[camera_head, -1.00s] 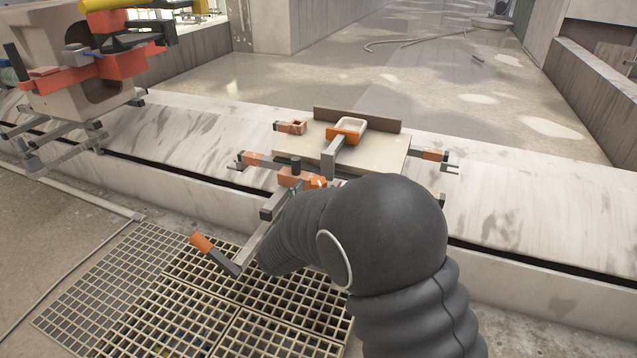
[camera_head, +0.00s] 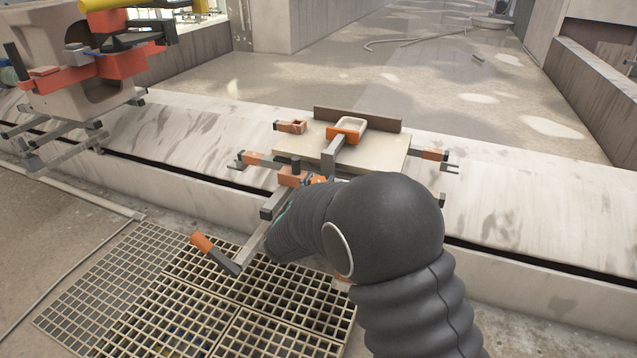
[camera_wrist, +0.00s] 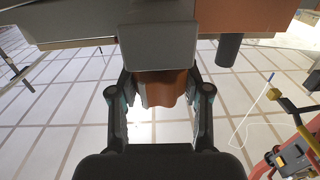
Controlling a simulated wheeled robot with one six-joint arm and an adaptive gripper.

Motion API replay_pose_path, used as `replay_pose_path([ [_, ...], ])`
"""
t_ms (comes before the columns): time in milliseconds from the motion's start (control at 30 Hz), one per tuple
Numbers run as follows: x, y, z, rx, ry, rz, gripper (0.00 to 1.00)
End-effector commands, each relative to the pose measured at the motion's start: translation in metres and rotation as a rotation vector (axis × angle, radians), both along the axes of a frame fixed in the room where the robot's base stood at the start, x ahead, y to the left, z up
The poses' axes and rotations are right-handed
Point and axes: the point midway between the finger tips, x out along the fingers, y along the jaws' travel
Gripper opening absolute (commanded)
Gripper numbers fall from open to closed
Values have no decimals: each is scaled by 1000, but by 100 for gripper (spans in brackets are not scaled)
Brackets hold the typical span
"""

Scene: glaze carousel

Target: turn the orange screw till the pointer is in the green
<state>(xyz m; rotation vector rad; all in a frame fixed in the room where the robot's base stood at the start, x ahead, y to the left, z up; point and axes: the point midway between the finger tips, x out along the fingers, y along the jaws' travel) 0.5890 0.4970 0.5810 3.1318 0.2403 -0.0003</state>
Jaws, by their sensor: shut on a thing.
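In the wrist view, my gripper (camera_wrist: 163,94) has its two dark fingers shut on an orange-brown ribbed screw head (camera_wrist: 165,84), one finger on each side. The screw sits below a grey block (camera_wrist: 158,45) on the underside of an orange and grey fixture. In the head view my dark arm covers the gripper and most of the screw. I cannot make out a pointer or a green zone in either view.
A pale plate (camera_head: 388,150) with an orange-framed tray (camera_head: 350,125) stands on the marble ledge. A large fixture with red clamps (camera_head: 85,72) is at the upper left.

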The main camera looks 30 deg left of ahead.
Motion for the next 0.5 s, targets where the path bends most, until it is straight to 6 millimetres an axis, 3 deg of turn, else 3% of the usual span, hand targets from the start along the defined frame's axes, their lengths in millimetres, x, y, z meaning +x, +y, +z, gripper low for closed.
replay_pose_path([
  [500,0,1,2,2,0,-235,13],
])
